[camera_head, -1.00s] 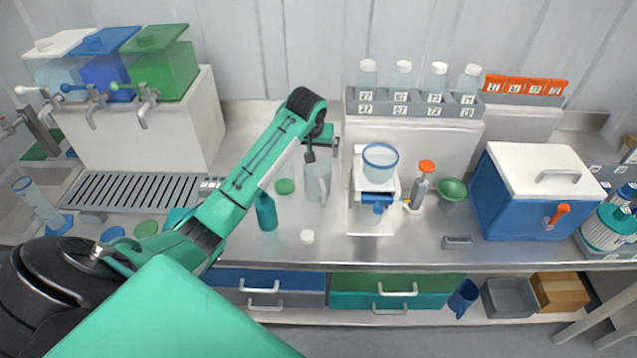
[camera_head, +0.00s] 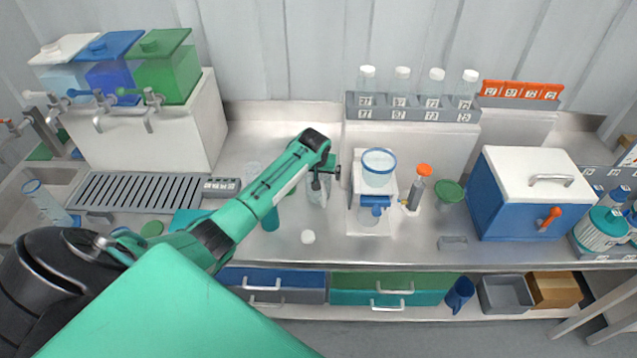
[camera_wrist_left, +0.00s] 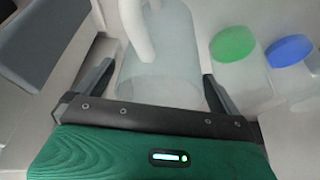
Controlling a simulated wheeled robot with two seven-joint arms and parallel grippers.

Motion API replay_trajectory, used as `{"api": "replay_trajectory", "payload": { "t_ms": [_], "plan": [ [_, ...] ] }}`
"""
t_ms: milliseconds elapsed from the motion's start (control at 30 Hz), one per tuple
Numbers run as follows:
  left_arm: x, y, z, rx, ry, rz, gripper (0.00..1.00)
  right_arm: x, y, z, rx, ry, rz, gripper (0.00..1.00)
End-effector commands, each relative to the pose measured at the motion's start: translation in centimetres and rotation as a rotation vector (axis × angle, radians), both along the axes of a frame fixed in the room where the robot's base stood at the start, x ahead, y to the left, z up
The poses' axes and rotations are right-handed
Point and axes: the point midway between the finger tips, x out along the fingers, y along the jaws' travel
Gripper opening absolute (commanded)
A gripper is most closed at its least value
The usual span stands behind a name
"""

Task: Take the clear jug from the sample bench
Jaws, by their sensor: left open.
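The clear jug (camera_head: 316,193) stands on the steel sample bench (camera_head: 345,251), left of the blue-and-white stand, mostly hidden behind my left gripper (camera_head: 322,181) in the head view. In the left wrist view the jug (camera_wrist_left: 168,60) is a pale see-through body with a whitish handle on its near upper side. My left gripper (camera_wrist_left: 157,90) is open there, with one finger on each side of the jug's body. I cannot tell whether either finger touches it. My right gripper is not in view.
Green-lidded (camera_wrist_left: 233,44) and blue-lidded (camera_wrist_left: 290,50) containers stand close beside the right finger. A blue-and-white stand with a clear vessel (camera_head: 378,178) is just right of the jug.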

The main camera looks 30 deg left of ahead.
Motion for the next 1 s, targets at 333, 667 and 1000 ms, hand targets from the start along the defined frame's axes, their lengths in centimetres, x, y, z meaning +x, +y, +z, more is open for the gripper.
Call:
{"api": "replay_trajectory", "payload": {
  "t_ms": [333,667,1000],
  "plan": [
    [0.1,0.0,-0.1,0.001,-0.002,0.0,0.82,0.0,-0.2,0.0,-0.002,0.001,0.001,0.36],
    [0.1,0.1,-0.1,0.001,-0.002,0.0,0.39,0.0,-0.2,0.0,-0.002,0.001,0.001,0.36],
    [0.2,0.1,1.2,0.001,-0.006,0.001,0.39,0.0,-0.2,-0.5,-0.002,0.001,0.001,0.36]
  ]
}}
